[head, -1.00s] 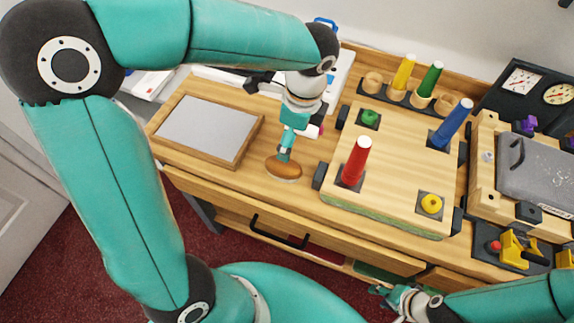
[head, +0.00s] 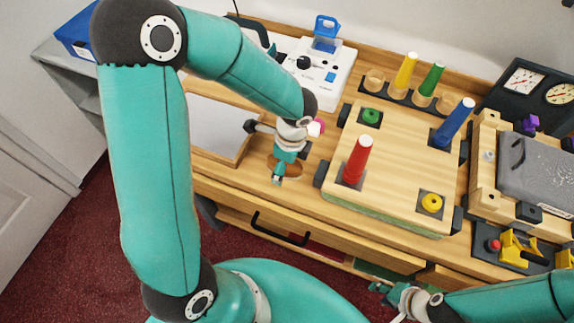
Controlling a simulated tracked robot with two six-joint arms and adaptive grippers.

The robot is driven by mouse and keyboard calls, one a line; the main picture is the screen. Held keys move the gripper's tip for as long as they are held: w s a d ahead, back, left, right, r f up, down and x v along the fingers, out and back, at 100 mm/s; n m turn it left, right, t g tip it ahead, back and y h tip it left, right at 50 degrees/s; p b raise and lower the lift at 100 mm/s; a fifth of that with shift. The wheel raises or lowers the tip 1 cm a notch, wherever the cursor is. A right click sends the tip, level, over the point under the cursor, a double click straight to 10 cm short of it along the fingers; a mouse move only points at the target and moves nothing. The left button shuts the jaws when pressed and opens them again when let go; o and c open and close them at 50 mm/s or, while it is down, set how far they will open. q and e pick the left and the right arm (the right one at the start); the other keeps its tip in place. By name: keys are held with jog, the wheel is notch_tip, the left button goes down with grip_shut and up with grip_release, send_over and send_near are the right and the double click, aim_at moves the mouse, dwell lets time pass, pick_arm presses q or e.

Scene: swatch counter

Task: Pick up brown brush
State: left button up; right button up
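The brown brush (head: 296,170) lies on the wooden counter between the framed grey panel and the peg board. It is an oval brown shape, partly hidden by my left gripper. My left gripper (head: 278,179) points down in front of the brush in the head view. I cannot tell whether it touches the brush or whether its fingers are apart. My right gripper (head: 388,295) is low, in front of the counter's drawers, away from the brush. Its fingers look apart and empty.
The framed grey panel (head: 208,132) lies left of the brush. Right of it is the peg board (head: 395,178) with upright red (head: 357,160) and blue (head: 453,122) pegs. A white device (head: 318,75) stands behind. A drawer handle (head: 279,232) is on the counter's front.

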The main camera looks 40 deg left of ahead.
pick_arm(q)
jog(key=c, duration=1.3)
jog(key=shift+c, duration=0.2)
notch_tip(320, 180, up, 20)
